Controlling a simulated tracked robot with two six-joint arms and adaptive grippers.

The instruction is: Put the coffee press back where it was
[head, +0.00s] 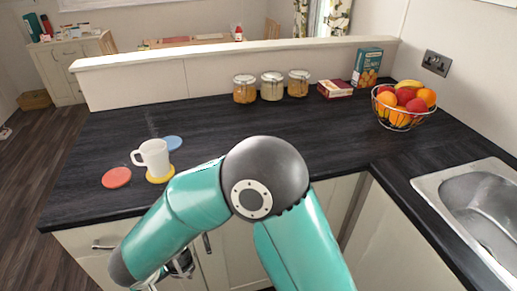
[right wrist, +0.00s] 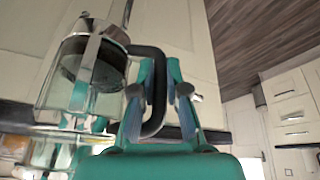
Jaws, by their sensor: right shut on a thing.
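The coffee press (right wrist: 88,75) fills the left of the right wrist view, with a glass body, metal frame and dark contents. Its black handle (right wrist: 158,65) is between the fingers of my right gripper (right wrist: 160,80), which is shut on it. In the head view my teal arm bends down in front of the counter. Small dark and metal parts show under its forearm; I cannot make out the press or gripper clearly there. My left gripper is in neither view.
A red coaster (head: 116,178) and blue coaster (head: 172,143) lie bare. Jars (head: 272,87), boxes (head: 367,67), a fruit bowl (head: 403,108) and sink (head: 480,205) lie farther right. The counter's middle is clear.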

